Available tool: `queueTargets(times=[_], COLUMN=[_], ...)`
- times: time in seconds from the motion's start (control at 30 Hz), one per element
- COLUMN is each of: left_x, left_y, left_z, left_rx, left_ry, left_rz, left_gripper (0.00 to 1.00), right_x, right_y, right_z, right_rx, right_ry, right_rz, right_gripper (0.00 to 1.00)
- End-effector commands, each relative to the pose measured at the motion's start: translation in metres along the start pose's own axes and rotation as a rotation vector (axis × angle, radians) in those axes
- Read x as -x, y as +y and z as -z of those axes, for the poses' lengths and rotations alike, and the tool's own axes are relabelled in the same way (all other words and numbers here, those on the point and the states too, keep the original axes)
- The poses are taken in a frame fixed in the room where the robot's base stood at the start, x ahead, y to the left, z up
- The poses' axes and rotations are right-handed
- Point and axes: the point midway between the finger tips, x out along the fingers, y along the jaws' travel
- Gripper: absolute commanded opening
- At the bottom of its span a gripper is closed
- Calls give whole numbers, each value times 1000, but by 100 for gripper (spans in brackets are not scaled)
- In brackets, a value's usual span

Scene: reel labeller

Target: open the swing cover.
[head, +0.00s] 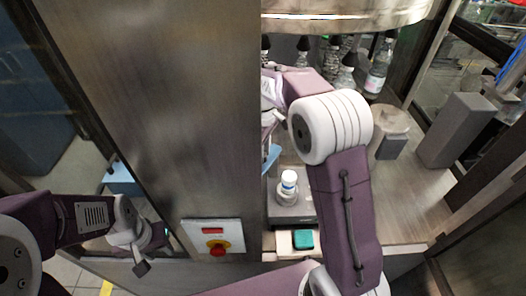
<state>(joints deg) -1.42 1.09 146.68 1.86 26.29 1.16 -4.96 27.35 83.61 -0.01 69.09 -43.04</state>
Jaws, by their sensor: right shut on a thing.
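I cannot pick out the swing cover for certain. A narrow blue piece (271,157) shows beside the right edge of a large brushed-steel panel (150,110), and it may be part of the cover. My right gripper (268,118) is at that edge, just above the blue piece, partly hidden by the panel. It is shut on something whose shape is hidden. My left gripper (141,262) is low at the left, in front of the panel's lower left side and away from the blue piece. Its finger opening is not clear.
A white-capped bottle (288,184) stands on a grey block (291,209). A teal pad (303,239) lies in front. Several bottles (377,75) are at the back under a steel rim. A red stop button (216,248) is on the front. Grey blocks (458,130) stand right.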

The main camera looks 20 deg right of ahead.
Motion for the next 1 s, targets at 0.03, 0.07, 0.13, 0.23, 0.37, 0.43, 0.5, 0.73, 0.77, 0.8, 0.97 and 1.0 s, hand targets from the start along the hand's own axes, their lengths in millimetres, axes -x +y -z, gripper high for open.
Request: queueTargets(times=[0.03,0.07,0.13,0.23,0.37,0.43,0.5,0.73,0.77,0.8,0.97,1.0], left_x=[0,0,0,0,0,0,0,-8,-9,-8,-6,-6], left_y=[0,0,0,0,0,0,0,0,0,0,0,0], left_z=[0,0,0,0,0,0,0,-1,-1,-1,-1,-1], left_rx=[0,0,0,0,0,0,0,0,0,0,0,0], left_ry=[0,0,0,0,0,0,0,0,0,0,0,0], left_rz=[0,0,0,0,0,0,0,0,0,0,0,0], left_gripper=[36,36,36,36,36,36,36,36,36,36,36,36], right_x=[1,1,1,1,1,0,1,41,48,58,84,88], right_y=[1,1,1,1,0,0,0,1,1,1,1,1], right_z=[1,1,1,0,0,0,0,1,1,1,1,0], right_rx=[1,1,1,1,1,1,1,1,1,1,1,1], right_ry=[3,3,3,3,2,1,2,7,6,6,4,3], right_rz=[-3,-3,-3,-3,-2,-1,-2,-6,-6,-5,-4,-3], right_gripper=[0,0,32,49,49,49,49,49,49,49,49,49])
